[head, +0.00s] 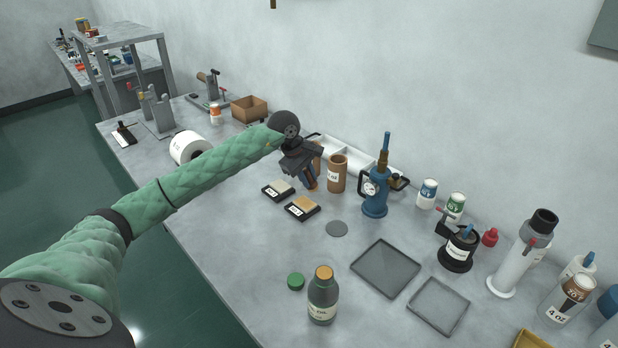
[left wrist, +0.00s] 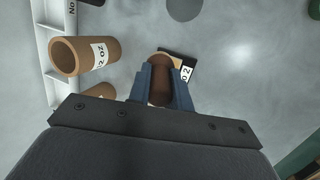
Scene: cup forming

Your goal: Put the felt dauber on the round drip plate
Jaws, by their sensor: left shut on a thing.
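My left gripper (head: 308,184) is shut on a brown, round-ended piece, which I take to be the felt dauber (left wrist: 160,80). It sits between the two blue fingers in the left wrist view; its lower end is hidden there. In the head view the gripper is beside the brown cups and behind the two small labelled pads, and the fingers mostly hide the dauber. The round drip plate (head: 337,228) is a flat dark grey disc, bare, nearer and to the right of the gripper. It also shows at the top of the left wrist view (left wrist: 184,8). My right gripper is not in view.
A brown cup (head: 337,174) stands right beside the gripper. A blue pump-like tool (head: 376,196) stands right of the plate, a grey square tray (head: 386,268) in front.

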